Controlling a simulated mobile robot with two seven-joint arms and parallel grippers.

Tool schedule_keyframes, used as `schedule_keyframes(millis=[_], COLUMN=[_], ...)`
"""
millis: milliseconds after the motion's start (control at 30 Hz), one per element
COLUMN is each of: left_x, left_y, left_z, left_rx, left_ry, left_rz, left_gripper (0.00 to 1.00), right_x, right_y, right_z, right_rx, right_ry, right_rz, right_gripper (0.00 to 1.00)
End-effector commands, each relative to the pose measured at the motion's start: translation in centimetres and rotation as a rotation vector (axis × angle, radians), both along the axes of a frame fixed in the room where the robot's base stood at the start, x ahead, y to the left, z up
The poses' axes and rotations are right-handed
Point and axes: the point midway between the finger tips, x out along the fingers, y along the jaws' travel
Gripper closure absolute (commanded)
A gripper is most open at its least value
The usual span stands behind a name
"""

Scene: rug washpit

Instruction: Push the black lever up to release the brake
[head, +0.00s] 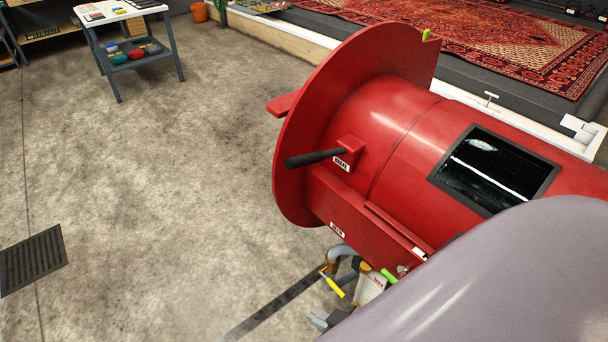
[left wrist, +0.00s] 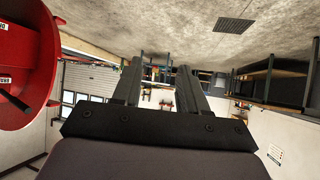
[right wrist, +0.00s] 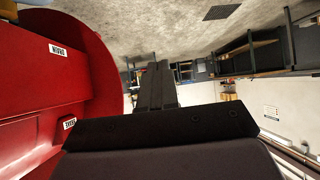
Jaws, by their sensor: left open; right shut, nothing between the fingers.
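The black lever (head: 315,158) juts left from a small red block (head: 350,150) with a white label on the red drum machine (head: 400,125). It lies nearly level, its free end slightly lower. In the left wrist view a dark bar (left wrist: 14,99), apparently the same lever, shows at the left edge beside the red disc. My left gripper (left wrist: 159,68) is open and empty, apart from the machine. My right gripper (right wrist: 156,57) is shut and empty, beside the machine's red flange (right wrist: 112,60). In the head view my grey arm covers the lower right; the lever is unobstructed there.
A large red disc flange (head: 300,190) surrounds the drum's end. Below it are a pipe and a yellow-handled valve (head: 333,285). A dark opening (head: 490,170) is in the drum. A table (head: 130,30) stands far left; the concrete floor (head: 150,180) between is clear, with a drain grate (head: 32,258).

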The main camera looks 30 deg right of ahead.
Motion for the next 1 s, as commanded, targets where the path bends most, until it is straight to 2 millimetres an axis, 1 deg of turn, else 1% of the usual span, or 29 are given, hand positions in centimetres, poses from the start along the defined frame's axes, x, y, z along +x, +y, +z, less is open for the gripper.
schedule_keyframes(millis=[467, 567, 600, 633, 767, 867, 900, 1000], left_x=[-0.2, -0.2, -0.2, -0.2, -0.1, 0.0, 0.1, 0.4], left_y=[0.0, 0.0, 0.0, 0.0, -0.1, -0.4, -0.6, -1.2], left_z=[-0.1, -0.3, -0.5, -0.7, -2.5, -4.3, -4.9, -6.2], left_rx=[0.000, 0.000, -0.001, -0.001, -0.002, -0.006, -0.009, -0.018], left_ry=[0.004, 0.004, 0.004, 0.004, 0.004, 0.004, 0.004, -0.004], left_rz=[-0.001, -0.001, 0.000, 0.000, -0.002, -0.005, -0.008, -0.018], left_gripper=[0.57, 0.28, 0.15, 0.06, 0.06, 0.06, 0.06, 0.06], right_x=[-0.2, -0.1, 0.0, 0.1, 1.1, 2.5, 3.2, 5.0], right_y=[0.0, 0.0, -0.2, -0.3, -1.6, -3.6, -4.6, -7.0], right_z=[-0.1, -0.2, -0.5, -0.8, -2.8, -4.8, -5.5, -6.5], right_rx=[0.000, -0.010, -0.028, -0.047, -0.224, -0.454, -0.560, -0.830], right_ry=[0.005, 0.001, -0.002, -0.004, -0.023, -0.049, -0.061, -0.094], right_rz=[0.000, 0.007, 0.015, 0.024, 0.096, 0.176, 0.207, 0.274], right_gripper=[1.00, 1.00, 1.00, 1.00, 1.00, 1.00, 1.00, 1.00])
